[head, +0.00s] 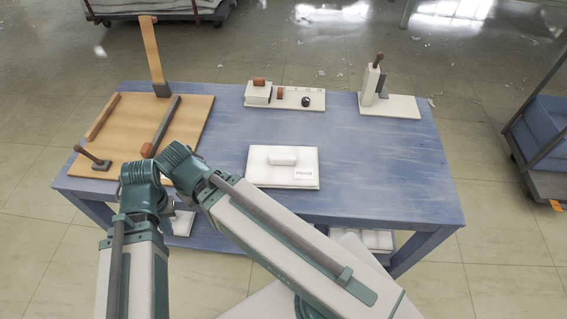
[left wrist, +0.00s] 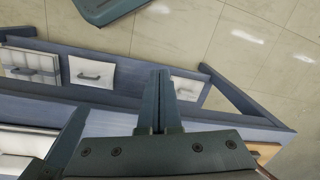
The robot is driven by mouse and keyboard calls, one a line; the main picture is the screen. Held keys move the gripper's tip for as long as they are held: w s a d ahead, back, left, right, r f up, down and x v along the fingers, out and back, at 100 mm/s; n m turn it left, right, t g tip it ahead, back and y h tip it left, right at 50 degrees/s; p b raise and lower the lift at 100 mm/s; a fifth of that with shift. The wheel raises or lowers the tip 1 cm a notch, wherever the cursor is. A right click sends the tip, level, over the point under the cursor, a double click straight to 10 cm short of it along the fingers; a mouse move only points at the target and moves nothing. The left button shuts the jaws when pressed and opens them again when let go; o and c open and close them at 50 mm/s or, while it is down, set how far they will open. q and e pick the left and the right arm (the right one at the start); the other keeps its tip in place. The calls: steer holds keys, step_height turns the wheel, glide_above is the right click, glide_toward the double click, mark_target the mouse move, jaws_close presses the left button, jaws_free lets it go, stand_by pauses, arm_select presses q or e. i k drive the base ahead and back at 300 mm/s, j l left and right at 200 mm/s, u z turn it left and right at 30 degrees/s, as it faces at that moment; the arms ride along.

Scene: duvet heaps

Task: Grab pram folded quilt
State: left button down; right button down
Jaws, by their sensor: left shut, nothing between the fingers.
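In the head view, a white folded quilt (head: 262,176) lies flat on the blue table near its front edge. It has a small raised white roll on top and a label at its front right corner; the label is too small to read surely. My left gripper (left wrist: 160,74) shows in the left wrist view, its two fingers together with nothing between them, in front of the table's lower shelf. In the head view my arms cover the table's front left, and neither set of fingertips can be made out. The left gripper is apart from the quilt.
The blue table (head: 352,150) also bears a wooden board (head: 138,128) with bars at the left, a white panel with knobs (head: 300,104) and a white stand (head: 402,107). White handled pieces (left wrist: 92,73) sit below. A cart (head: 541,125) stands right.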

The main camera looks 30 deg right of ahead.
mark_target(268, 167)
steer(key=z, duration=1.9)
steer(key=k+j+z, duration=0.1)
steer(key=z, duration=0.15)
steer(key=k+j+z, duration=0.25)
steer(key=k+j, duration=0.6)
steer(key=k, duration=0.2)
steer(key=i, duration=0.45)
